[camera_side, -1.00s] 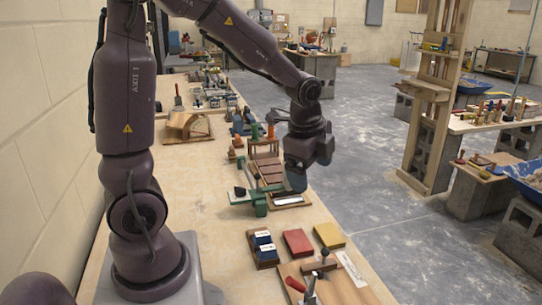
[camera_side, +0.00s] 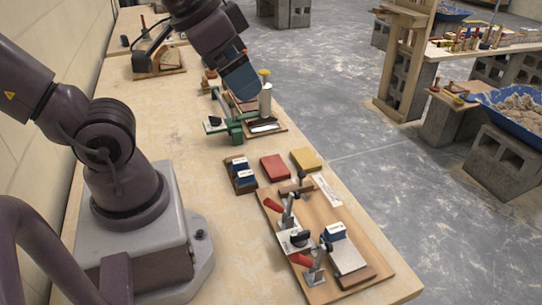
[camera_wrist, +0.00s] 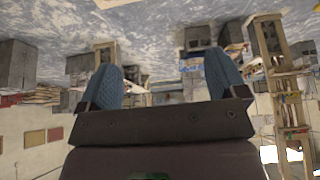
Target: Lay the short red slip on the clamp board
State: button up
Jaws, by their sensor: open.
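In the side view a flat red slip (camera_side: 273,167) lies on the bench, between a dark tray and a yellow slip. The wooden clamp board (camera_side: 322,212) lies nearer the camera, a short way from the red slip. It carries two toggle clamps with red handles (camera_side: 300,260), a pale block (camera_side: 347,255) and a blue labelled block (camera_side: 335,231). My gripper (camera_wrist: 163,82) is open and empty, its two blue fingers wide apart in the wrist view. In the side view a blue finger (camera_side: 241,82) shows above the green stand, beyond the red slip.
A dark tray (camera_side: 231,179) with blue labelled blocks stands left of the red slip, and the yellow slip (camera_side: 306,159) right of it. The green stand (camera_side: 231,121) rises behind. A white strip (camera_side: 327,189) lies at the board's right edge. Bare bench lies left of the board.

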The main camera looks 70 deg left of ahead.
jog(key=w+a+f+n+g, duration=0.2)
jog(key=w+a+f+g, duration=0.1)
jog(key=a+f, duration=0.2)
jog(key=m+g, duration=0.3)
jog(key=m, duration=1.7)
send_over(275, 165)
notch_tip(275, 165, down, 18)
notch_tip(275, 165, down, 12)
jog(key=shift+r, duration=0.1)
jog(key=c, duration=1.2)
